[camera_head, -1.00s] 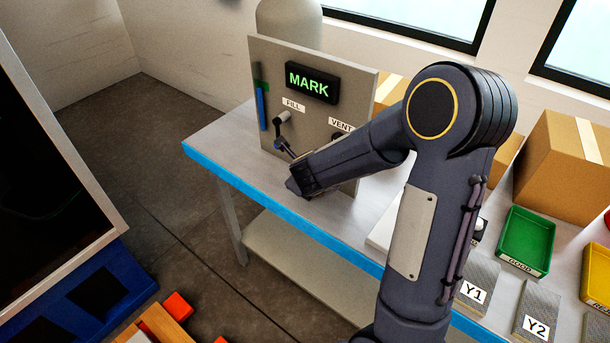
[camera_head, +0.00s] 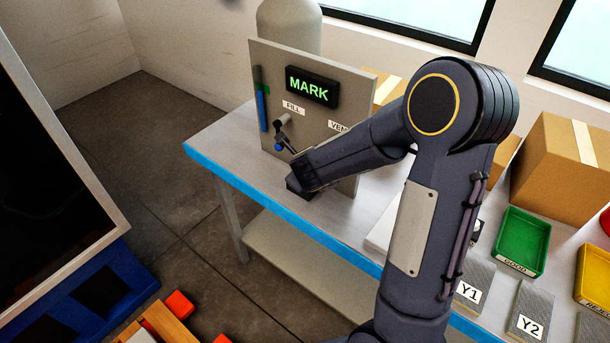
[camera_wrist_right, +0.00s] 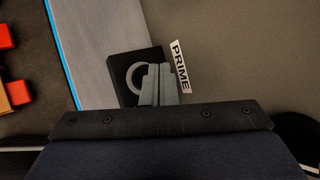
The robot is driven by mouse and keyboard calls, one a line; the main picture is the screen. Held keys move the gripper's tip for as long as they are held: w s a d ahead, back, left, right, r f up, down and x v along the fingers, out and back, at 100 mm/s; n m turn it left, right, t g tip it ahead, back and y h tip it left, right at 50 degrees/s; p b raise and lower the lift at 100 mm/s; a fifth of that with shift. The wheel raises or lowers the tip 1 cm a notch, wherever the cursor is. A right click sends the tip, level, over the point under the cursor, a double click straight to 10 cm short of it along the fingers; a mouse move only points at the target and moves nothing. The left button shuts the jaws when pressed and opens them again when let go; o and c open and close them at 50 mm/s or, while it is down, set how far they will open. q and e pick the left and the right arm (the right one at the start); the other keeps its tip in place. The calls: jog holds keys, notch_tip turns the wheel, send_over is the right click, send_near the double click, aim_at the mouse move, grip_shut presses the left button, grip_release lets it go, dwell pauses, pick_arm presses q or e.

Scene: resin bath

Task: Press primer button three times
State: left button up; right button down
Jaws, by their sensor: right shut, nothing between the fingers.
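The primer button is a grey ring-shaped disc (camera_wrist_right: 134,78) on a black block (camera_wrist_right: 122,66), beside a white PRIME label (camera_wrist_right: 181,66) in the right wrist view. My right gripper (camera_wrist_right: 160,72) is shut and empty. Its fingertips overlap the right part of the ring; I cannot tell whether they touch it. In the head view my right arm reaches left to the foot of the upright panel (camera_head: 350,95) and hides the button's face. A display (camera_head: 311,87) on the panel reads MARK in green. My left gripper is not in view.
The panel carries a FILL lever with a blue knob (camera_head: 278,147), close to my right wrist, and a blue gauge bar (camera_head: 262,108). The bench (camera_head: 215,140) is clear left of the panel. Green (camera_head: 520,243) and yellow trays and cardboard boxes stand on the right.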

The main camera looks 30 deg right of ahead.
jog(key=shift+r+p, duration=2.2)
jog(key=shift+r, duration=0.3)
jog(key=shift+f, duration=0.1)
dwell(0.5)
notch_tip(320, 180, up, 4)
jog(key=m+p, duration=0.6)
jog(key=m, duration=3)
jog(key=shift+p, duration=0.4)
